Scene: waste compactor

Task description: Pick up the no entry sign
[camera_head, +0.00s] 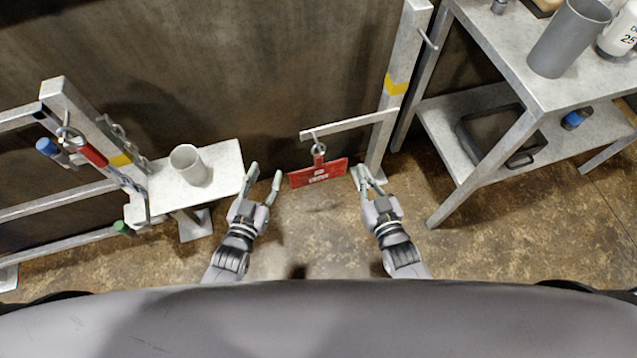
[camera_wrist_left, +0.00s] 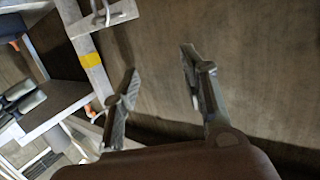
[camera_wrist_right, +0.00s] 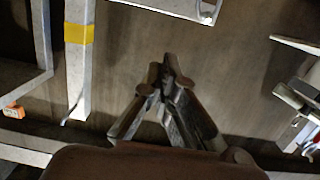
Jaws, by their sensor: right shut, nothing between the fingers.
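The red sign (camera_head: 318,173) with white lettering hangs by a ring from a grey metal bracket (camera_head: 345,124) at the middle of the head view. My left gripper (camera_head: 265,178) is open and empty, to the left of the sign. Its open fingers also show in the left wrist view (camera_wrist_left: 160,75). My right gripper (camera_head: 362,176) is shut and empty, close by the sign's right end; I cannot tell if it touches. Its closed fingertips also show in the right wrist view (camera_wrist_right: 164,72). Neither wrist view shows the sign.
A grey post (camera_head: 398,85) with a yellow band stands right of the sign. A small white shelf (camera_head: 222,160) with a grey cup (camera_head: 188,164) is at left, beside a railing with tools. A metal table (camera_head: 500,50) is at right. Floor below the sign is clear.

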